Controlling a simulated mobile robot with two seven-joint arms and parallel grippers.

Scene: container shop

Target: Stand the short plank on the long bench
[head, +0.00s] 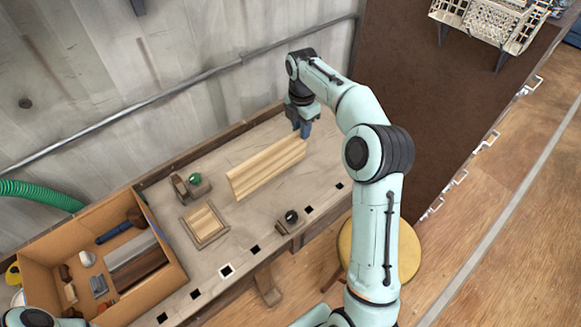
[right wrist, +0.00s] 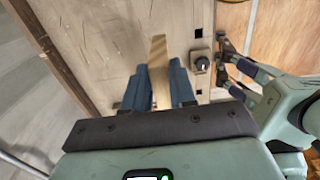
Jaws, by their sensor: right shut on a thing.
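The short plank (head: 266,168) is pale wood, with its broad face upright and its long side running along the long bench (head: 243,238). I cannot tell whether its lower edge touches the bench top or hangs just above it. My right gripper (head: 304,130) is shut on the plank's right end, coming from above. In the right wrist view the plank (right wrist: 158,50) runs away from between the blue fingers (right wrist: 159,88). My left gripper is out of view; only a bit of my left arm shows at the bottom left corner.
A cardboard box (head: 168,275) of tools stands at the bench's left end. A small framed wooden piece (head: 205,224), a vise-like block with a green part (head: 192,184) and a black-knobbed clamp (head: 291,217) sit around the plank. A yellow stool (head: 408,250) stands by the bench's front.

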